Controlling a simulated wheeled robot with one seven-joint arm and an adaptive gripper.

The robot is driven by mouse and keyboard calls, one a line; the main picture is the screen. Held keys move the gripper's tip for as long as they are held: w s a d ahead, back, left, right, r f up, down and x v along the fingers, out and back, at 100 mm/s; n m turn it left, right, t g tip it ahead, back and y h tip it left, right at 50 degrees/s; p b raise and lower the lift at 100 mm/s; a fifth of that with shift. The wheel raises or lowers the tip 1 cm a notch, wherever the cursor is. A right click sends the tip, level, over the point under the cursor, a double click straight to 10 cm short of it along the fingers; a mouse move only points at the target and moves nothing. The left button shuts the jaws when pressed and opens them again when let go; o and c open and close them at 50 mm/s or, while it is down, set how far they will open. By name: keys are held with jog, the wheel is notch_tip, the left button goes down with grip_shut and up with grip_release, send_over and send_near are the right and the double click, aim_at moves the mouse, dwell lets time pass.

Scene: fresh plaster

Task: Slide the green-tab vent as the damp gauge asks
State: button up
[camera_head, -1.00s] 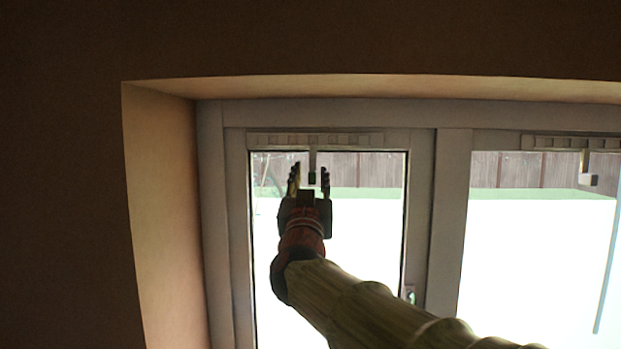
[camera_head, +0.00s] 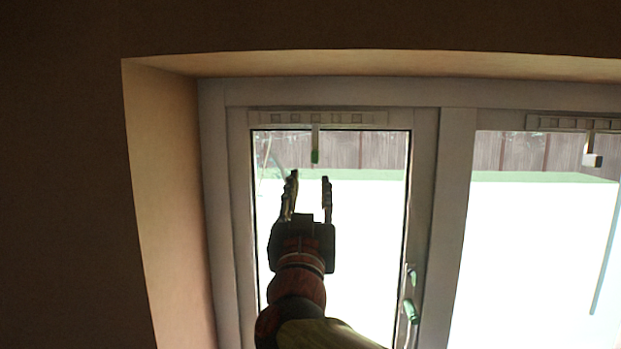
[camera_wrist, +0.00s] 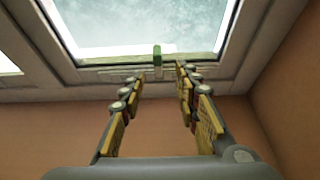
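The green tab (camera_head: 315,156) hangs on a short stem from the slotted vent strip (camera_head: 348,118) at the top of the left window pane. My gripper (camera_head: 307,180) is open and empty, below the tab and apart from it in the head view. The wrist view shows the green tab (camera_wrist: 157,55) beyond the fingertips, roughly between their lines, with my open gripper (camera_wrist: 158,75) around nothing. The strip shows several small squares along it. No damp gauge can be made out in either view.
A second vent strip (camera_head: 570,123) with a white tab (camera_head: 592,159) is above the right pane. A window handle with green on it (camera_head: 410,310) is on the left sash's right side. The plaster reveal (camera_head: 168,200) borders the window at left.

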jog(key=shift+s, duration=0.1)
dwell(0.3)
jog(key=s+a+f+n+g+y, duration=0.2)
jog(key=a+f+n+g+y, duration=0.45)
jog(key=a+f, duration=0.75)
jog(key=s+d+f+g+y+b, duration=0.1)
jog(key=s+d+f+g+b, duration=0.15)
jog(key=f, duration=0.35)
jog(key=s+d+f+g+y+b, duration=0.1)
jog(key=s+f+g, duration=0.15)
jog(key=f, duration=0.45)
jog(key=s+d+f+m+g+h+b, duration=0.1)
jog(key=s+d+f+m+h+b, duration=0.1)
jog(key=s+d+f+b, duration=0.5)
jog(key=s+d+f+m+g+h+b, duration=0.2)
jog(key=s+d+f+b, duration=0.4)
jog(key=d+f, duration=0.8)
jog(key=s+d+f+m+g+h+b, duration=0.2)
jog(key=s+d+f+b, duration=0.5)
jog(key=f, duration=1.3)
jog(key=d+h+b, duration=0.1)
jog(key=d+b, duration=0.2)
jog(key=b, duration=0.1)
jog(key=shift+s+d+f+h, duration=0.25)
jog(key=shift+s+d+h, duration=0.1)
jog(key=shift+d, duration=0.05)
jog(key=shift+a, duration=0.15)
